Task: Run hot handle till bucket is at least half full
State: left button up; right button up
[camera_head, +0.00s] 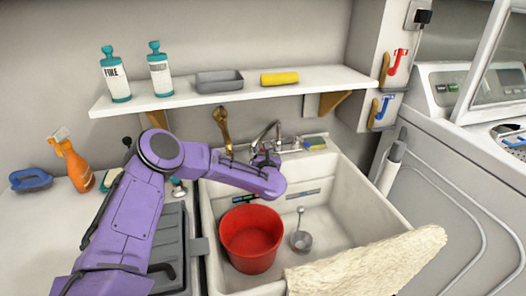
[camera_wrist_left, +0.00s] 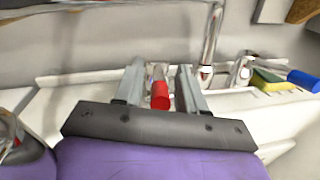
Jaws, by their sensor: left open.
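My left gripper (camera_head: 262,160) is at the back of the sink by the faucet (camera_head: 270,130), its tips partly hidden by my arm. In the left wrist view its two fingers (camera_wrist_left: 160,80) are open, with the red hot handle (camera_wrist_left: 160,95) showing between them. I cannot tell whether either finger touches it. The metal spout (camera_wrist_left: 212,40) rises just right of the fingers. The red bucket (camera_head: 242,248) stands upright in the sink, left of centre. I see no water in it and no stream from the spout. My right gripper is not in view.
The white sink (camera_head: 378,205) also holds a metal strainer (camera_head: 301,241); a beige cloth (camera_head: 370,265) hangs over its front edge. A shelf (camera_head: 250,91) with bottles runs above. A sponge (camera_wrist_left: 268,80) and a blue item (camera_wrist_left: 303,80) lie right of the faucet.

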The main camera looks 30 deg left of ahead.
pick_arm(q)
jog(key=b+v, duration=0.1)
jog(key=v, duration=0.9)
jog(key=shift+s, duration=0.2)
jog(key=shift+d, duration=0.1)
